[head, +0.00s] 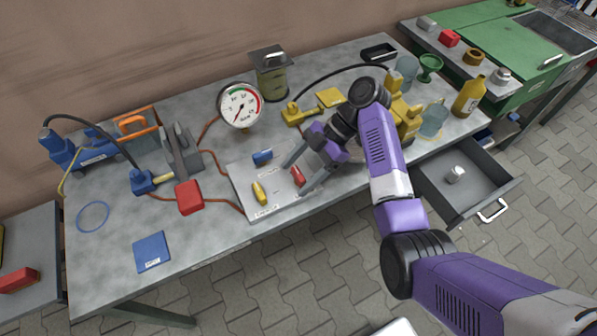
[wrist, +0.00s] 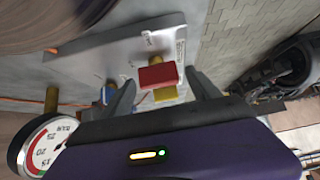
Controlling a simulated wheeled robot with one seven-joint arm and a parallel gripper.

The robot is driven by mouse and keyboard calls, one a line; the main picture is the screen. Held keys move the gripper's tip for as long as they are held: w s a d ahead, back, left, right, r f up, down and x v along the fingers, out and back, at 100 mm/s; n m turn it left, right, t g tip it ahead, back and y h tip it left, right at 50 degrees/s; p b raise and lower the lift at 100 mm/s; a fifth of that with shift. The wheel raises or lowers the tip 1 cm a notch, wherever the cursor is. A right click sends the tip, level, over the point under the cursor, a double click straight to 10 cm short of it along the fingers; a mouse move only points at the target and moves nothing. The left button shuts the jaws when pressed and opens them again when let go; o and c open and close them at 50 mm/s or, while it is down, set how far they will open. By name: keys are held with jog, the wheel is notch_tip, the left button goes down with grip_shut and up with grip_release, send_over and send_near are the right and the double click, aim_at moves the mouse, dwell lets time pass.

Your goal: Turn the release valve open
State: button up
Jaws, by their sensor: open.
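A pale valve panel (head: 245,190) lies on the grey workbench. It carries a blue handle (head: 262,157), a yellow handle (head: 259,192) and a red handle (head: 298,175). Their small labels are too small to read, so I cannot tell which is the release valve. My gripper (head: 297,178) is open over the right side of the panel, its fingers either side of the red handle. In the wrist view the red handle (wrist: 158,76) shows between the two fingertips, not gripped; yellow and blue parts show behind it. A round gauge (head: 240,106) stands behind the panel.
A grey block with a red part (head: 190,197) stands left of the panel, with red hoses running to it. Yellow pump parts (head: 293,114), a tin (head: 271,78) and bottles (head: 467,95) stand behind and right. An open drawer (head: 470,185) juts out at right.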

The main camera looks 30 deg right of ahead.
jog(key=p+v, duration=0.3)
jog(key=v, duration=0.4)
jog(key=shift+d+r+p, duration=0.2)
jog(key=shift+r+p, duration=0.05)
jog(key=shift+p, duration=0.05)
dwell(0.3)
